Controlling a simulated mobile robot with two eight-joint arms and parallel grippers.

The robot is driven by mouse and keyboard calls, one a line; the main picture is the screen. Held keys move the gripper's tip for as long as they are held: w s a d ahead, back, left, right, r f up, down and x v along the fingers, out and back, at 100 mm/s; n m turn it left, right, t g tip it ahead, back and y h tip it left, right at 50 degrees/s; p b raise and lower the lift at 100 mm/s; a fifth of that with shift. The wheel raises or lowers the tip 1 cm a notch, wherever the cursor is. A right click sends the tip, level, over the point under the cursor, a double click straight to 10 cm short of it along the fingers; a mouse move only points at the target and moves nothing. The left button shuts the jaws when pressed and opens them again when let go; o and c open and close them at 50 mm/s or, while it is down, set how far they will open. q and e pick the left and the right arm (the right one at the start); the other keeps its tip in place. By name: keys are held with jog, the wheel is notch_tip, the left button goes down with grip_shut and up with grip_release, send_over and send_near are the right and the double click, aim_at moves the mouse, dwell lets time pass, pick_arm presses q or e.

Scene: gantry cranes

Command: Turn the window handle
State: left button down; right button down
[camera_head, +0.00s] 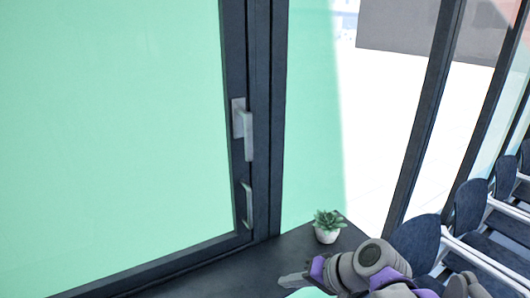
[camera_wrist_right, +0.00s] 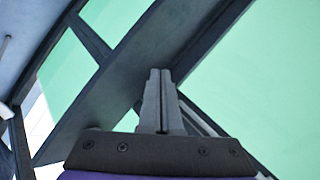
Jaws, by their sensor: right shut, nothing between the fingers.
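The window handle (camera_head: 244,130) is a light grey lever on a plate, fixed to the dark window frame (camera_head: 260,60) and hanging downward. A second grey fitting (camera_head: 247,204) sits lower on the same frame. My right gripper (camera_head: 283,281) is at the bottom of the head view, below the handle and apart from it. In the right wrist view, the gripper (camera_wrist_right: 160,74) is shut with its fingers together and empty. Dark frame bars lie behind the fingertips there, and I cannot make out the handle. My left gripper is not in view.
A small potted plant (camera_head: 327,227) stands on the dark sill (camera_head: 290,248), close to my right arm. A row of dark blue chairs (camera_head: 470,205) with white armrests is at the right. Green-tinted glass (camera_head: 110,130) fills the left.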

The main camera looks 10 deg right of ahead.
jog(key=w+d+r+m+t+y, duration=0.1)
jog(key=w+d+r+t+y, duration=0.1)
jog(key=w+r, duration=0.3)
jog(key=w+d+r+m+t+y, duration=0.1)
jog(key=w+d+r+t+y, duration=0.1)
jog(key=r, duration=0.9)
jog(key=w+d+r+m+t+y, duration=0.2)
jog(key=w+d+r, duration=0.2)
jog(key=w+r, duration=0.3)
jog(key=shift+w+d+r+t, duration=0.3)
jog(key=shift+r, duration=0.1)
jog(key=p+x, duration=0.1)
jog(key=x, duration=0.8)
jog(key=shift+w+a, duration=0.2)
jog(key=shift+a, duration=0.2)
jog(key=a, duration=0.1)
jog(key=s+a, duration=0.1)
jog(key=a, duration=0.1)
jog(key=shift+s+a, duration=0.25)
jog(key=shift+s, duration=0.15)
